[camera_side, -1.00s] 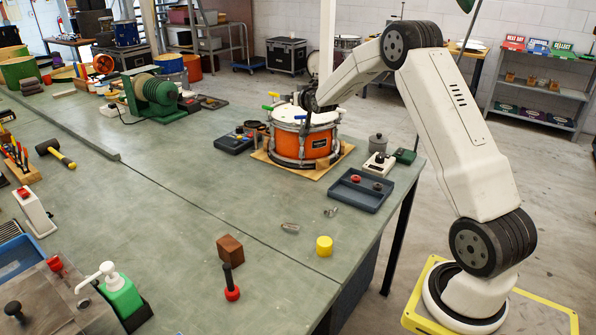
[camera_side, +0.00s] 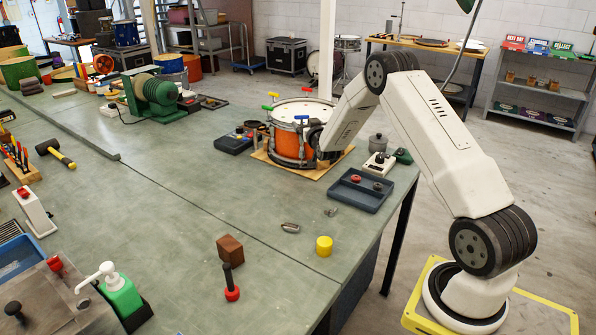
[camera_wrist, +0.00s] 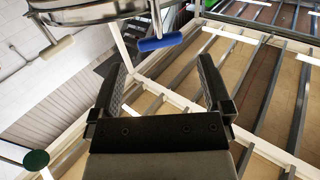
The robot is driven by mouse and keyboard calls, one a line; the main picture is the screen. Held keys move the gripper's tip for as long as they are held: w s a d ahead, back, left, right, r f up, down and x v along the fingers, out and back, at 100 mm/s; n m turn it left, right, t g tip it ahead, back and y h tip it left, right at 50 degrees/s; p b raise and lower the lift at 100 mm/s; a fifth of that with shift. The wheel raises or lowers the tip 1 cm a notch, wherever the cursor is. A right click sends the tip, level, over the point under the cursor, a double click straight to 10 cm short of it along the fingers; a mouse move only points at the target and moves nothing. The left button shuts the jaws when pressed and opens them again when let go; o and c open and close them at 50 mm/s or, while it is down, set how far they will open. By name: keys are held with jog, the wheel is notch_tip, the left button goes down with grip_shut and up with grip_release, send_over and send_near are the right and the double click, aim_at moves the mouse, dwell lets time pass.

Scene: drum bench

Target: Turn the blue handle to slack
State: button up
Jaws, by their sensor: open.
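The drum (camera_side: 284,143) has an orange shell and metal rim and stands on a wooden board. The blue handle (camera_wrist: 162,43) shows at the top of the wrist view, under the drum's rim, just beyond and between my fingertips. In the side view it appears as a small blue piece (camera_side: 301,117) at the near rim. My gripper (camera_wrist: 160,75) is open and empty, apart from the handle. In the side view its dark end is low at the drum's right side, and its fingers cannot be made out.
A cream handle (camera_wrist: 54,48) hangs from the rim to the left in the wrist view. Red (camera_side: 307,90), green (camera_side: 273,95) and yellow (camera_side: 267,107) handles stand around the drum. A dark tray (camera_side: 360,190) and a grey pot (camera_side: 377,143) sit close on the right.

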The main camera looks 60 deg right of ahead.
aim_at(302, 121)
jog(key=shift+f, duration=0.6)
jog(key=shift+w+d, duration=0.1)
jog(key=shift+w, duration=0.05)
jog(key=shift+x, duration=3.7)
jog(key=c, duration=1.1)
